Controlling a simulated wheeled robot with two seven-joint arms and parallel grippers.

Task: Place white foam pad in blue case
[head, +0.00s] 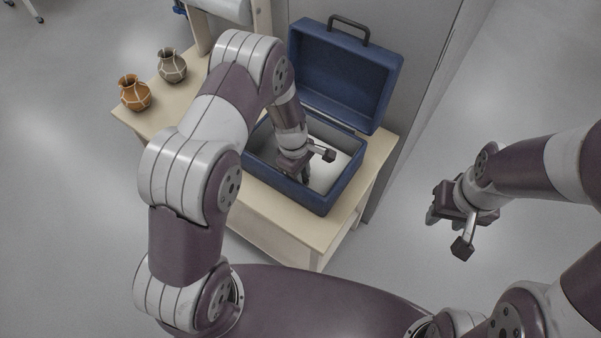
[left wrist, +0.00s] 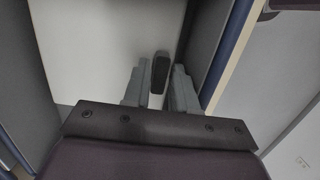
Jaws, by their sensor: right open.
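The blue case (head: 333,199) stands open on a pale table, its lid (head: 345,75) raised at the back. The white foam pad (head: 328,178) shows inside the case, partly hidden by my left arm; I cannot tell if it lies fully flat. The pad also fills much of the left wrist view (left wrist: 105,45). My left gripper (head: 305,175) reaches down into the case over the pad. In the left wrist view its fingers (left wrist: 160,88) stand apart with a small dark piece between them; their grip is unclear. My right gripper (head: 440,215) is open, off to the right.
An orange jar (head: 134,93) and a grey-brown jar (head: 172,65) with pale seam lines stand on the table (head: 283,231) left of the case. A grey panel (head: 425,60) rises behind the lid. Open floor lies around my right gripper.

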